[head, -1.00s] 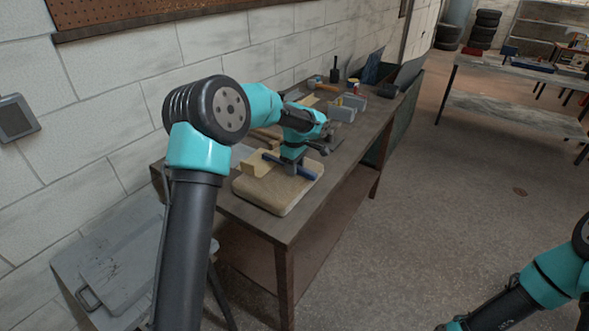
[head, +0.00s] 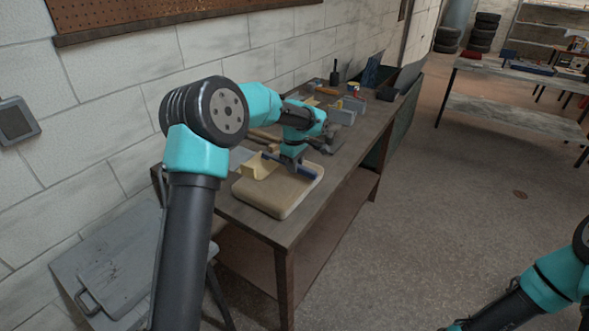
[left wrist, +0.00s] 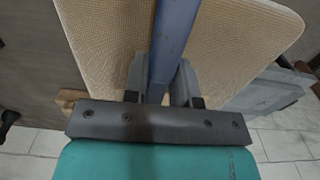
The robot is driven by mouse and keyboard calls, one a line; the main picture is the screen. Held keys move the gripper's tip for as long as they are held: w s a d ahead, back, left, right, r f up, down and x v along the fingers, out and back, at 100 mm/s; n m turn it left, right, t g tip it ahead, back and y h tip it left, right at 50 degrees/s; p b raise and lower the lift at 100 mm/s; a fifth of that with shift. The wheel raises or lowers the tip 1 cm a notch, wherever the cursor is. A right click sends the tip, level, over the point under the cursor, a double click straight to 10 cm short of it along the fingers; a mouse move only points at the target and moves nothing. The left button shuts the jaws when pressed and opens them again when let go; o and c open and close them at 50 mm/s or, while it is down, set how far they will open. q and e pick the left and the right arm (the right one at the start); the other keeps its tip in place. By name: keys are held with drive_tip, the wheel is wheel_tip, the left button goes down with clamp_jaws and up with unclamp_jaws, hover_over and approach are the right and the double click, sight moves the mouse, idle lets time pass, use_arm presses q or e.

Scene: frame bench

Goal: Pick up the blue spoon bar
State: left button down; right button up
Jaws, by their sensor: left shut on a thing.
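The blue spoon bar (left wrist: 172,35) runs between the fingers of my left gripper (left wrist: 160,85) in the left wrist view. The gripper is shut on it. In the head view the left gripper (head: 291,161) is over the padded beige board on the bench, and the blue bar (head: 305,171) shows on both sides of it. The bar appears a little above the board, though the gap is hard to judge. My right gripper is not in view; only part of the right arm shows at the lower right.
The beige padded board (head: 283,196) lies at the near end of the workbench (head: 232,205). A pale wooden block (head: 257,166) stands on its left part. Grey vise-like tools (head: 342,112) and cans stand farther along the bench. A block wall is close on the left.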

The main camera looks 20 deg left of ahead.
use_arm(q)
drive_tip(key=shift+r, duration=0.5)
drive_tip(key=s+d+r, duration=0.1)
drive_tip(key=s+d, duration=0.2)
drive_tip(key=s, duration=0.4)
drive_tip(key=s+d+r, duration=0.1)
drive_tip(key=s+d, duration=0.2)
drive_tip(key=s, duration=0.4)
drive_tip(key=shift+s+d, duration=0.25)
drive_tip(key=shift+s, duration=0.1)
drive_tip(key=shift+r, duration=0.1)
